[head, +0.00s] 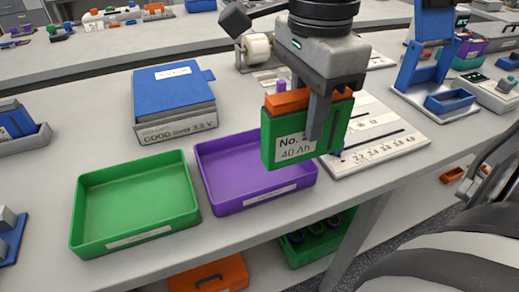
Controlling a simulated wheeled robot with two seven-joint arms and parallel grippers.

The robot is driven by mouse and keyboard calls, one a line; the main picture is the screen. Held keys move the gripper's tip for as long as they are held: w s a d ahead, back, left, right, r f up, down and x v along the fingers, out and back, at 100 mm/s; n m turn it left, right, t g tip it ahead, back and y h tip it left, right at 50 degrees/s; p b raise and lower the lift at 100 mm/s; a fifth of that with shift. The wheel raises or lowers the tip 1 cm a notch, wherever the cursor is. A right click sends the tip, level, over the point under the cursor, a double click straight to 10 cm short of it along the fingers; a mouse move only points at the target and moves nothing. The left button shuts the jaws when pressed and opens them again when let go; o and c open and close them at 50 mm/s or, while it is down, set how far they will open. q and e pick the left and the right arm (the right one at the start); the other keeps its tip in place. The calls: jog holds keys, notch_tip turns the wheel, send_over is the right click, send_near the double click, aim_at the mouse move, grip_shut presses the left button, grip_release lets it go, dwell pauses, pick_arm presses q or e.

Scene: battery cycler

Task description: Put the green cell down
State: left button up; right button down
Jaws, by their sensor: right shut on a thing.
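The green cell (269,146) has an orange top and a white label that reads "No." and "40 Ah". My right gripper (318,112) is shut on it and holds it upright in the air, in front of the purple tray's right end. One finger covers part of the label. The green tray (90,216) is empty on the bench at the left. The purple tray (222,206) next to it looks empty, with its right end partly hidden behind the cell. My left gripper is not in view.
A blue-lidded box (173,93) labelled "GOOD over 3.5 V" stands behind the trays. A white scale board (385,143) lies right of the cell. A blue stand (425,62) is at the right. The bench's front edge runs just before the trays.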

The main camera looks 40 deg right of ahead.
pick_arm(q)
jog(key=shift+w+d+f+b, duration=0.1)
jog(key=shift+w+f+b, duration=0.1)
jog(key=shift+b, duration=0.75)
pick_arm(e)
jog(key=shift+w+a+f, duration=0.45)
jog(key=shift+w+f, duration=0.6)
jog(key=shift+f, duration=0.55)
jog(key=shift+w+a+f, duration=0.45)
jog(key=shift+w+f, duration=0.6)
jog(key=shift+f, duration=0.6)
jog(key=shift+w+a+f, duration=0.45)
jog(key=shift+w+f, duration=0.6)
jog(key=shift+f, duration=0.55)
jog(key=shift+f, duration=0.2)
jog(key=c, duration=1.2)
grip_release()
jog(key=shift+o, duration=0.2)
